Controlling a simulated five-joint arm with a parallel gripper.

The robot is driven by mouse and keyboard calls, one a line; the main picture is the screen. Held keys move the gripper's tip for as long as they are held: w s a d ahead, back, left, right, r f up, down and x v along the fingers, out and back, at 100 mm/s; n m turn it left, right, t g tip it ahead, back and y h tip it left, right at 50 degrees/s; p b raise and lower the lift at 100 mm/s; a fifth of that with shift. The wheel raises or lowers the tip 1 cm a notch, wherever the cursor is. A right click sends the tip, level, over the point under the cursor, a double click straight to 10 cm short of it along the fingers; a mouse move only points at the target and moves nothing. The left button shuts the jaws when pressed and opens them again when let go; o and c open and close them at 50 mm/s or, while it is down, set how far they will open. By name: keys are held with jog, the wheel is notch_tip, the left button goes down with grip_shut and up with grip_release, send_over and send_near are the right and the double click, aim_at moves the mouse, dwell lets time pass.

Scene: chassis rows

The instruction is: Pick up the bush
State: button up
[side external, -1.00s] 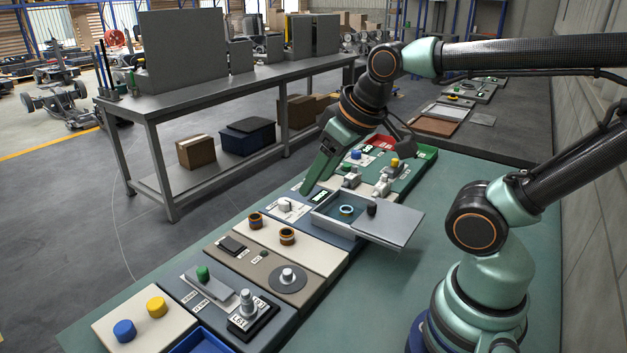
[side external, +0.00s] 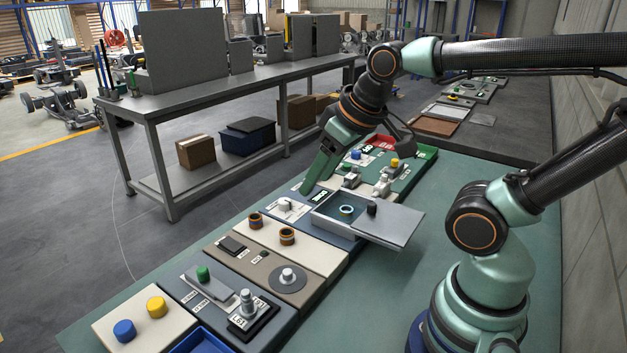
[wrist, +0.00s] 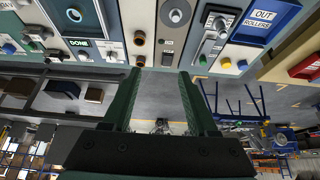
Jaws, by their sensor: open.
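Two copper-brown bush-like rings, a farther one (side external: 256,220) and a nearer one (side external: 287,236), stand on a cream panel (side external: 318,252). In the wrist view they show as one ring (wrist: 139,37) and another (wrist: 140,60), just beyond my left fingertip. A third, pale-blue-topped ring (side external: 346,210) lies in an open grey tray (side external: 322,222); it also shows in the wrist view (wrist: 73,14). I cannot tell which is the bush meant. My gripper (side external: 306,190) is open and empty, above the far-left edge of the panels, apart from the rings. The wrist view shows both fingers (wrist: 159,76) spread.
A grey lid (side external: 395,224) with a dark knob (side external: 371,208) lies beside the tray, partly over it. Blue (side external: 124,330) and yellow (side external: 157,307) knobs stand at the near end. Fittings stand on the far panels. The green mat (side external: 400,290) to the right is clear.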

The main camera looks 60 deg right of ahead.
dwell(0.4)
jog(key=shift+o, duration=1.4)
jog(key=m+g, duration=0.6)
jog(key=m, duration=0.9)
send_over(346, 213)
jog(key=d, duration=0.1)
notch_tip(346, 213, down, 9)
jog(key=f, duration=1.1)
jog(key=shift+w+d+f, duration=0.2)
jog(key=shift+w+f, duration=0.05)
jog(key=shift+w, duration=0.15)
